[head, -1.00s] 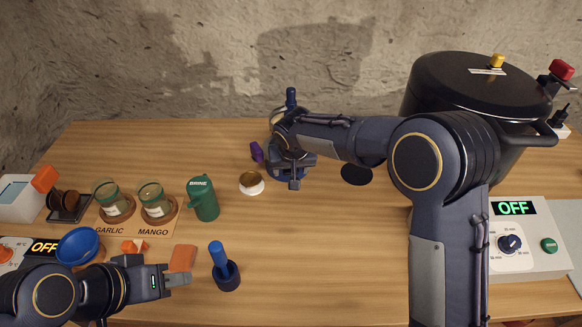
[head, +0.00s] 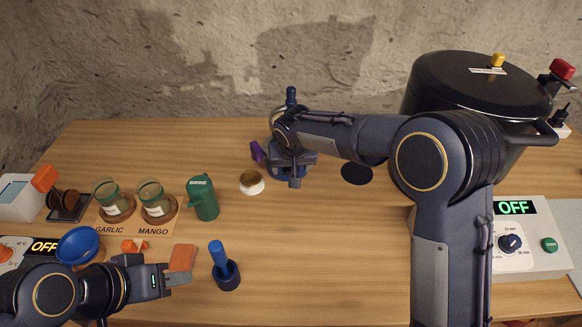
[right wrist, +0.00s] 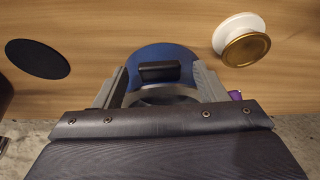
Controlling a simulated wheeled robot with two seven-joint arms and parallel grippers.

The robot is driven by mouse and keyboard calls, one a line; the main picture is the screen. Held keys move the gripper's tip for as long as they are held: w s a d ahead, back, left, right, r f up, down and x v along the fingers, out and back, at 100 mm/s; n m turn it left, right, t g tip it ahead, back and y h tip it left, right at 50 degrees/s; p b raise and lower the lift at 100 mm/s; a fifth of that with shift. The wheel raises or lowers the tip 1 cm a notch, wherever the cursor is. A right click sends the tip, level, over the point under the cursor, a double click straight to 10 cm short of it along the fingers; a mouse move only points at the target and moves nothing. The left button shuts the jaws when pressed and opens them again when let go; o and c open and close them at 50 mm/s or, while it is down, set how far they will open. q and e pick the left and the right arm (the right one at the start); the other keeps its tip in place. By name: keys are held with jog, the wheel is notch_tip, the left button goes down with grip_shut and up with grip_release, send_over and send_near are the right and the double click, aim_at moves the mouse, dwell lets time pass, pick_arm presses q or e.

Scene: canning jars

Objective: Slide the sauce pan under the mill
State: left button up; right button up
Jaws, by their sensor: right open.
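A blue mill-like device (head: 291,97) with a blue top knob stands behind my right gripper (head: 293,172), which hides most of it. In the right wrist view, a round blue part (right wrist: 150,52) with a dark block (right wrist: 159,72) lies between the open fingers of that gripper; I cannot tell whether they touch it. A small white dish with a gold-brown top (head: 251,182), possibly the sauce pan, stands just left of the gripper. It also shows in the right wrist view (right wrist: 243,45), apart from the fingers. My left gripper (head: 180,279) is at the front left; its finger gap is unclear.
A purple item (head: 257,152) lies beside the mill. A black disc (head: 356,174) lies to its right. A green bottle (head: 203,198), labelled jars (head: 155,198), a blue bowl (head: 78,246) and a blue-handled tool (head: 222,267) stand left. A large black pot (head: 480,85) stands right.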

jog(key=v, duration=0.7)
dwell(0.3)
jog(key=s+d+r+m+y+p, duration=0.1)
jog(key=s+d+r, duration=0.2)
jog(key=s+d, duration=0.45)
jog(key=s+d+r+m+y+p, duration=0.1)
jog(key=s+d+r, duration=0.4)
jog(key=d, duration=0.4)
jog(key=s+d+f, duration=0.2)
jog(key=s, duration=0.7)
jog(key=s+d+f+m+t+y+p, duration=0.1)
jog(key=s+d, duration=0.1)
jog(key=s, duration=0.8)
jog(key=shift+f, duration=0.4)
